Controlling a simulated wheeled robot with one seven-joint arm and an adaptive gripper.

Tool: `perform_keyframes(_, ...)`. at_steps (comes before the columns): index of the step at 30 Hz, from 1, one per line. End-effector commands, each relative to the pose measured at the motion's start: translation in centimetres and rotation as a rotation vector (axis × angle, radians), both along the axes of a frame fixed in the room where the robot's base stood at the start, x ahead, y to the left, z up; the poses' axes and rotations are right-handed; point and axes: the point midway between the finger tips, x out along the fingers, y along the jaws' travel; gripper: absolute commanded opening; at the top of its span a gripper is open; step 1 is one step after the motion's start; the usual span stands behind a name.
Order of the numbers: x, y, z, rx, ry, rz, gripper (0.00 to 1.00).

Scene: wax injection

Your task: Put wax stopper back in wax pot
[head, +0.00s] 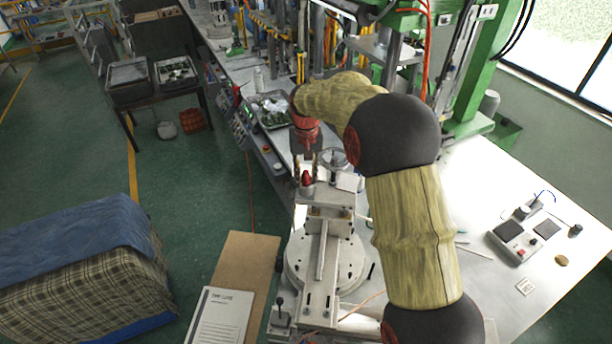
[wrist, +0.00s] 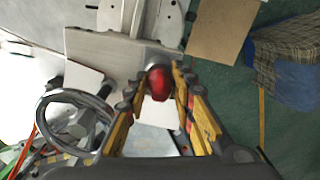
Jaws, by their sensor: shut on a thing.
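The wax stopper is a red rounded knob (wrist: 159,82), in the middle of the wrist view. It also shows as a small red tip (head: 306,178) in the head view. My gripper (wrist: 160,74) is shut on it, with one yellow-and-black finger on each side. In the head view my gripper (head: 306,168) points down above the machine. The wax pot looks to be the small grey metal cylinder (head: 308,190) right below the stopper; its rim (wrist: 153,56) shows partly behind the stopper in the wrist view. I cannot tell whether the stopper is seated in it.
A round metal handwheel (wrist: 75,120) stands close beside my gripper. The machine sits on a round white base (head: 349,262) on the bench. A small control box (head: 515,241) lies at the right. A tray of parts (head: 271,112) is behind. Bare bench (head: 476,190) shows at right.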

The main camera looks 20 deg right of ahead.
Motion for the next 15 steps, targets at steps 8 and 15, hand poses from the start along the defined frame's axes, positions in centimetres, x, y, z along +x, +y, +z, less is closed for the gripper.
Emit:
perform_keyframes(8,-0.01,0.00,-0.71,0.000,0.000,0.000,0.03)
perform_keyframes(15,-0.02,0.00,-0.65,0.000,0.001,0.000,0.38)
